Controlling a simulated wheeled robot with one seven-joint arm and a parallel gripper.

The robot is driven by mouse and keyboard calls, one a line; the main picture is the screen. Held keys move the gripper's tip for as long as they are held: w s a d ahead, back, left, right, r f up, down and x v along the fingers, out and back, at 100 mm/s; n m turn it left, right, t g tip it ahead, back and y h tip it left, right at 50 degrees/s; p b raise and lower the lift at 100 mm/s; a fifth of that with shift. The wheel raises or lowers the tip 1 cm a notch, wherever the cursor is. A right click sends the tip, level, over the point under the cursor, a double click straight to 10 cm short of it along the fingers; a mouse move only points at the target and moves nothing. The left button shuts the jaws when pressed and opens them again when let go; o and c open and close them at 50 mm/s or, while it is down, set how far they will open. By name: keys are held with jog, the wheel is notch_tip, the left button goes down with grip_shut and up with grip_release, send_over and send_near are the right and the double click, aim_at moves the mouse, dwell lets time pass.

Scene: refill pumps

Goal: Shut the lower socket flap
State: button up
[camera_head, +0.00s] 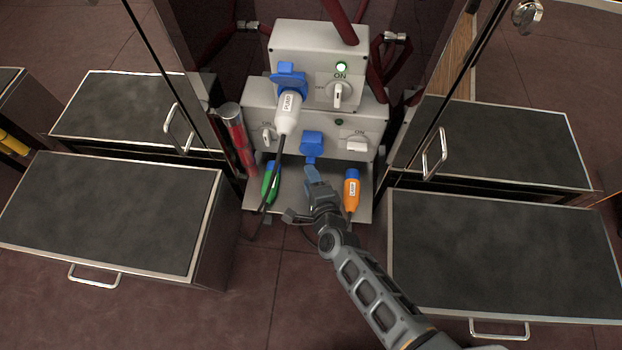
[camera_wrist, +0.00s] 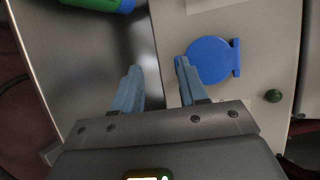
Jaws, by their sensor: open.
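The lower socket flap (camera_head: 312,141) is blue, on the front of the lower grey box. In the wrist view it is a round blue disc (camera_wrist: 207,60) with its hinge at the right. The disc hangs from the hinge and covers the socket; I cannot tell whether it lies fully flush. My gripper (camera_head: 313,174) is open and empty, just below the flap. In the wrist view, one fingertip of my gripper (camera_wrist: 158,70) overlaps the disc's edge; I cannot tell whether they touch.
The upper socket holds a white PUMP plug (camera_head: 289,112) under its raised blue flap (camera_head: 288,76). Dark-topped cabinets (camera_head: 110,210) flank the unit.

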jog(key=shift+o, duration=0.2)
jog(key=shift+r, duration=0.1)
jog(key=p+v, duration=0.2)
jog(key=v, duration=0.5)
jog(key=shift+s, duration=0.35)
jog(key=shift+d, duration=0.1)
